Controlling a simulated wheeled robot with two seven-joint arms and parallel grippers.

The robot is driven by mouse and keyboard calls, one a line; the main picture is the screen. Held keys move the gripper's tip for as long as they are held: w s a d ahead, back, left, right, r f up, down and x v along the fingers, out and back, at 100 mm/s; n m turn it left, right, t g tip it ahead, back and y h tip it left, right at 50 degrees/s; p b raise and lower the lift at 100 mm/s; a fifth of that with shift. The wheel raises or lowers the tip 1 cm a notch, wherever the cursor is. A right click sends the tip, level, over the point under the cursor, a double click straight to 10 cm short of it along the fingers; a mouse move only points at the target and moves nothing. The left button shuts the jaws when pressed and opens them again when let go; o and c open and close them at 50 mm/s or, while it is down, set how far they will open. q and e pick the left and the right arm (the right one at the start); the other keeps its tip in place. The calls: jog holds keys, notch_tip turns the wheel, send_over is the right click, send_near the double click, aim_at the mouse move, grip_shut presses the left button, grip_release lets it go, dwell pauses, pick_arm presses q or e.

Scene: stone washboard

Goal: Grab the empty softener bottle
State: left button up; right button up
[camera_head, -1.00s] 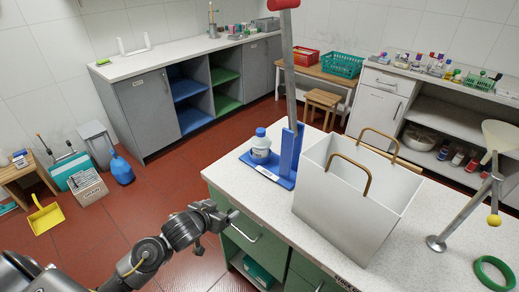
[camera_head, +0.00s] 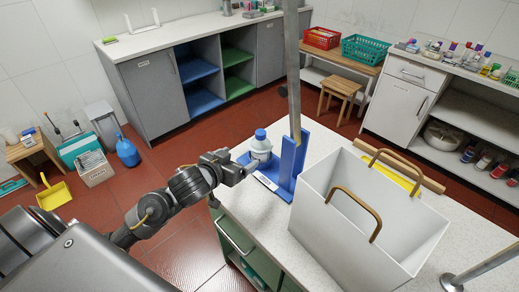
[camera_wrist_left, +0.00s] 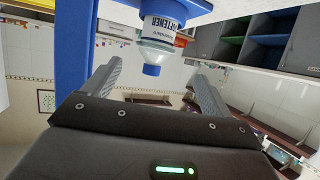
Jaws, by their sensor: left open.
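The softener bottle (camera_head: 261,148), white with a blue cap, stands on a blue base at the left end of the worktop, beside a blue upright (camera_head: 289,165). In the left wrist view the picture is upside down, and the bottle (camera_wrist_left: 163,32) with its readable label shows ahead, its cap lying between the two fingers. My left gripper (camera_head: 248,165) is at the worktop's left edge, close to the bottle's left side. It is open and empty in the left wrist view (camera_wrist_left: 156,75). Whether the fingers touch the bottle cannot be told. My right gripper is out of view.
A grey metal post (camera_head: 292,70) rises behind the blue upright. A large white open box (camera_head: 335,228) with bronze handles stands to the right. A metal rod (camera_head: 480,270) stands at the lower right. The red floor left of the worktop is mostly clear.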

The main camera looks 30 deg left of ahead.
aim_at(256, 148)
pick_arm(q)
jog(key=x, duration=0.3)
jog(key=d+x, duration=0.1)
jog(key=x, duration=0.2)
jog(key=shift+d+r, duration=0.15)
jog(key=shift+r, duration=0.05)
jog(key=shift+w, duration=0.15)
jog(key=shift+a, duration=0.2)
jog(key=p+x, duration=0.1)
jog(key=x, duration=0.4)
jog(key=shift+a, duration=0.2)
jog(key=c, duration=1.1)
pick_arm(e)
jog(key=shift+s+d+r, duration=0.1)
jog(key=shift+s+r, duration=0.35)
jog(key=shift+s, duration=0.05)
